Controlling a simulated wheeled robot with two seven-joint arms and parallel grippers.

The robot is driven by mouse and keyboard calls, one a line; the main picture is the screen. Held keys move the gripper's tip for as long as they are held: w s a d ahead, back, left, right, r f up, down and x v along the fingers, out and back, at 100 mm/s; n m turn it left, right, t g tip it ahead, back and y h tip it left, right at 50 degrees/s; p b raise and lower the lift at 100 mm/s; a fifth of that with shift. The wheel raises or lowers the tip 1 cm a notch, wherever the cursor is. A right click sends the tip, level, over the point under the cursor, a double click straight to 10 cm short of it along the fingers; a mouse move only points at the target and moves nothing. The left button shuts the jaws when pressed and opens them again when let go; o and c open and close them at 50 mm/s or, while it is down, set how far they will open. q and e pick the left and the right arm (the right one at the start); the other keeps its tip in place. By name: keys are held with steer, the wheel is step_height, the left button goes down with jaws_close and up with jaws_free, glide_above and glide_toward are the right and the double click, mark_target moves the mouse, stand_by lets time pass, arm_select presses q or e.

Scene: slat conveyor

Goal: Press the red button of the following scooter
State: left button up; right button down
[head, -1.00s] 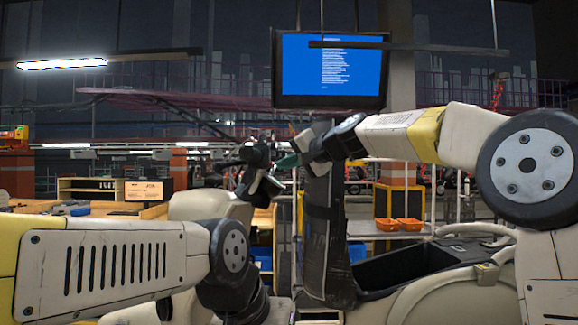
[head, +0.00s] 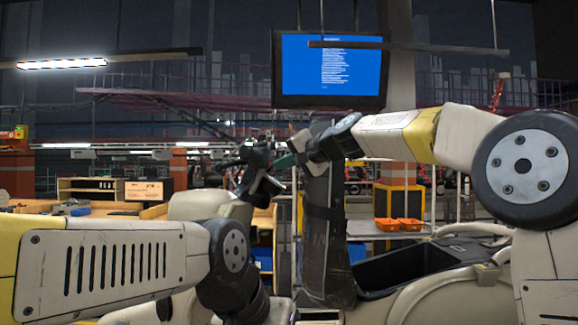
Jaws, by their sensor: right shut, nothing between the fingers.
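A cream scooter (head: 440,298) stands in front of me, with a dark open compartment (head: 408,268) and a dark upright panel (head: 326,235) that looks like its raised seat. Its black handlebar parts (head: 262,183) show beyond the panel, above a cream front section (head: 212,206). I cannot make out the red button at this size. My right gripper (head: 287,161) reaches in from the right, passing the panel's top. It is shut and empty, its greenish tips close beside the handlebar parts; contact cannot be told. My left arm crosses the lower left, its gripper out of sight.
A blue screen (head: 330,68) hangs above. Behind the scooter are a shelf with orange bins (head: 398,224) and, at left, a wooden workbench (head: 40,230) with small items. The upright panel stands close under my right wrist.

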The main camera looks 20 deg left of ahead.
steer(key=shift+w+d, duration=0.1)
steer(key=shift+d, duration=0.7)
steer(key=d, duration=0.3)
steer(key=w+d, duration=0.1)
steer(key=d, duration=0.1)
stand_by(0.9)
